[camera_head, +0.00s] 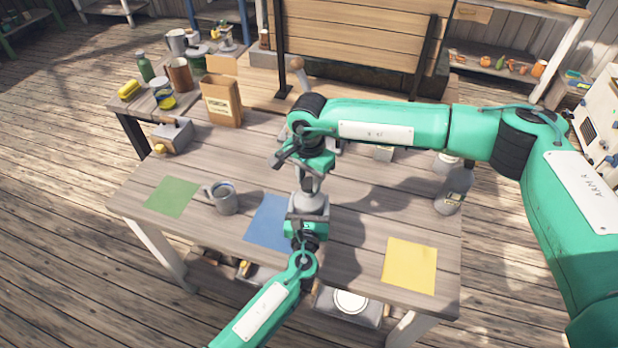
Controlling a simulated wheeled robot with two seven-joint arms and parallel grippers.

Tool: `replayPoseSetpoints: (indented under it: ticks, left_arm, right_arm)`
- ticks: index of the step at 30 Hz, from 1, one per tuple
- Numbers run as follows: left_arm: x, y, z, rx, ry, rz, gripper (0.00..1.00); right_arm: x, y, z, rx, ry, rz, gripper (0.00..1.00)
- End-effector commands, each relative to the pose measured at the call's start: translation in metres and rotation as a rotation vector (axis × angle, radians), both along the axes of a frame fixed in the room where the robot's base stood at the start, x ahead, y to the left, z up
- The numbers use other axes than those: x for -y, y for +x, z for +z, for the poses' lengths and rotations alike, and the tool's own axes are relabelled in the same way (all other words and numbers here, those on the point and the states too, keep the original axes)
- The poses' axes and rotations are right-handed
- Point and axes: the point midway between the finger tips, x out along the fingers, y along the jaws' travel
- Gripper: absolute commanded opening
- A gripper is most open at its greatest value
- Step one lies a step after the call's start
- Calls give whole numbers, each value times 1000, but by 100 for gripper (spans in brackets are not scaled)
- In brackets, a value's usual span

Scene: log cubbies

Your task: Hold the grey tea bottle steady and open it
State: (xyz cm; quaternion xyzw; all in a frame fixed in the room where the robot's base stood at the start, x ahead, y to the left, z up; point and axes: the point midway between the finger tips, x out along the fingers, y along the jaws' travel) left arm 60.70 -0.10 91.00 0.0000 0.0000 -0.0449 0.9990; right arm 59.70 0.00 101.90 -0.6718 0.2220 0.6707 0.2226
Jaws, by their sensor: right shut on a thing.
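The grey tea bottle (311,203) stands near the table's middle, at the right edge of the blue mat (265,224); my arms hide much of it. My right gripper (312,178) comes down from above and is shut on the top of the bottle. Whether the lid has come loose cannot be seen. My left gripper (307,222) reaches in from the near side against the bottle's body. Its fingertips are hidden, so its grip is unclear.
A grey mug (224,197) stands between the green mat (171,196) and the blue mat. Another grey bottle (454,190) stands at the right edge, behind the yellow mat (409,265). A cardboard box (221,101) and several cans crowd the back left.

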Motion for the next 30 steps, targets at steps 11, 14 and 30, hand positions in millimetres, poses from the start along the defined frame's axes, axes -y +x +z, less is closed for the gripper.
replayPoseSetpoints:
  ticks: [11, 14, 30]
  left_arm:
    - [0, 0, 0, -1, 0, 0, 7]
    - [0, 0, -1, -1, 0, 0, 7]
    - [0, 0, -1, -1, 0, 0, 7]
  right_arm:
    - [0, 0, 6, 0, 0, -1, 5]
    - [0, 0, 9, 0, 0, -1, 5]
    - [0, 0, 22, -1, 1, -1, 5]
